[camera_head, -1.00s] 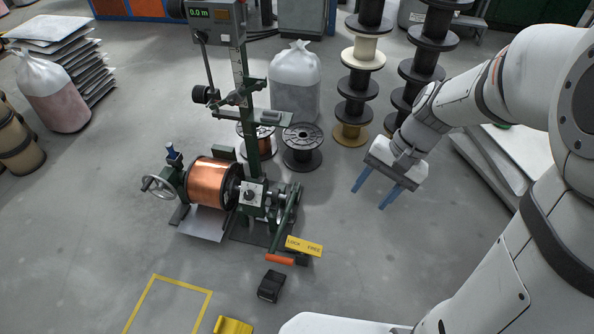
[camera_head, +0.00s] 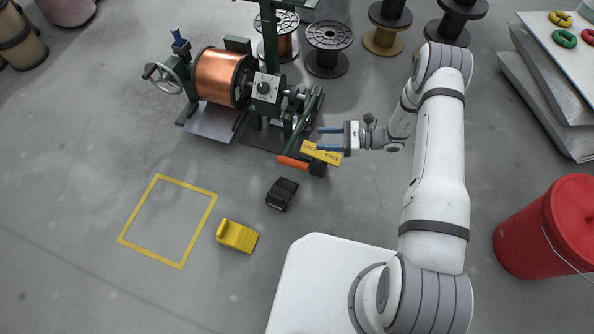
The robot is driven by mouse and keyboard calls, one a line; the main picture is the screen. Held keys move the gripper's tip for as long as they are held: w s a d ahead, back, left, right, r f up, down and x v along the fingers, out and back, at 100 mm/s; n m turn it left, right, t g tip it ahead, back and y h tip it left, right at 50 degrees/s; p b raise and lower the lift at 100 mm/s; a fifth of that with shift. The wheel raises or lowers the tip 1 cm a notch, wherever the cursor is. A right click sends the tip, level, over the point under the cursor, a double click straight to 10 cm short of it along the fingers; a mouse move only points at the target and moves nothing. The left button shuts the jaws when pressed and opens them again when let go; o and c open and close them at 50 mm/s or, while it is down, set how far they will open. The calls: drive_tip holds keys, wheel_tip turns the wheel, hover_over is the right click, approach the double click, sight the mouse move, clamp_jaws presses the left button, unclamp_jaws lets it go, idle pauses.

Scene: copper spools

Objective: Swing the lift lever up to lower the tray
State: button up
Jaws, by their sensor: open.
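The lift lever appears to be the green arm with an orange handle (camera_head: 292,162) at the right end of the green winding machine. The handle lies low, close to the floor, beside a yellow plate (camera_head: 333,157) marked LOCK and FREE. The tray seems to be the pale sheet (camera_head: 212,126) beneath the copper spool (camera_head: 217,78). My gripper (camera_head: 322,139) is open, its two blue fingers pointing left. It is up and right of the orange handle, overlapping the yellow plate in view, and holds nothing. Whether it touches the lever cannot be told.
A black block (camera_head: 282,194) and a yellow wedge (camera_head: 237,235) lie on the floor below the machine. A yellow floor outline (camera_head: 127,221) is at left. A red bucket (camera_head: 548,228) stands right. Empty spools (camera_head: 328,38) stand behind. Open floor lies left of the machine.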

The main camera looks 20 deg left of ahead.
sight(299, 165)
wheel_tip(299, 165, down, 18)
drive_tip(key=s+m+t+y+b, duration=0.2)
drive_tip(key=m+t+b, duration=0.2)
drive_tip(key=m, duration=0.1)
drive_tip(key=shift+m, duration=0.3)
drive_tip(key=a+b, duration=0.2)
drive_tip(key=a, duration=0.6)
drive_tip(key=shift+w+a, duration=0.1)
drive_tip(key=shift+w, duration=0.1)
drive_tip(key=shift+c, duration=0.4)
clamp_jaws()
